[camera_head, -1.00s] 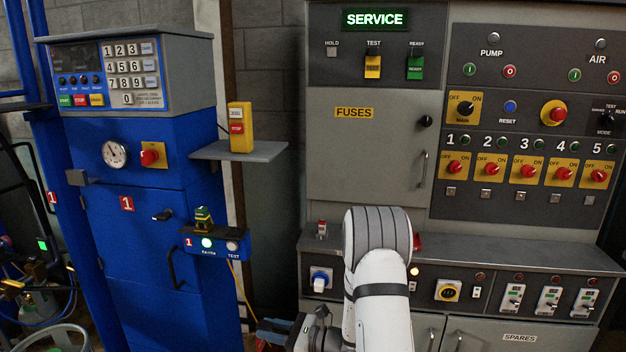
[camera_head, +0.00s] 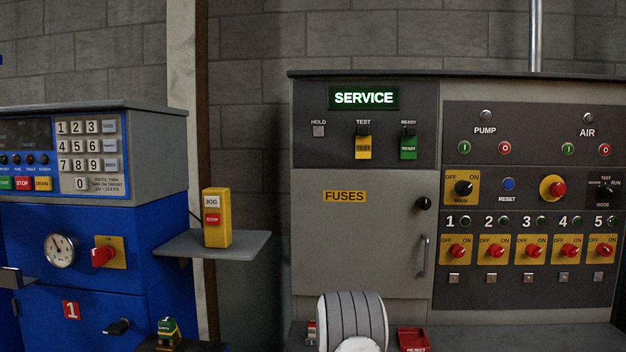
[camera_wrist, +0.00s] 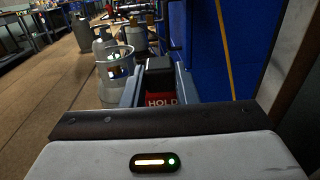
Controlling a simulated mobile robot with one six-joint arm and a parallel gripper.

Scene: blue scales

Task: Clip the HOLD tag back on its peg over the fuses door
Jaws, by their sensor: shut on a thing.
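The red HOLD tag (camera_wrist: 160,99) is between the fingers of my gripper (camera_wrist: 156,78) in the wrist view, its white lettering partly showing. The gripper is shut on it; a dark block sits just beyond the lettering between the fingers. In the head view the HOLD peg (camera_head: 318,130) is a small bare grey square under the HOLD label, left of the yellow TEST and green READY tags. The grey fuses door (camera_head: 375,255) is shut below it, with a yellow FUSES label, a black knob and a handle. My gripper is out of the head view.
A grey shelf (camera_head: 260,243) with a yellow JOG box (camera_head: 217,225) juts out left of the cabinet. A blue machine (camera_head: 80,225) stands further left. A red tray (camera_head: 413,341) lies on the cabinet ledge. The wrist view shows gas cylinders (camera_wrist: 106,48) and open floor.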

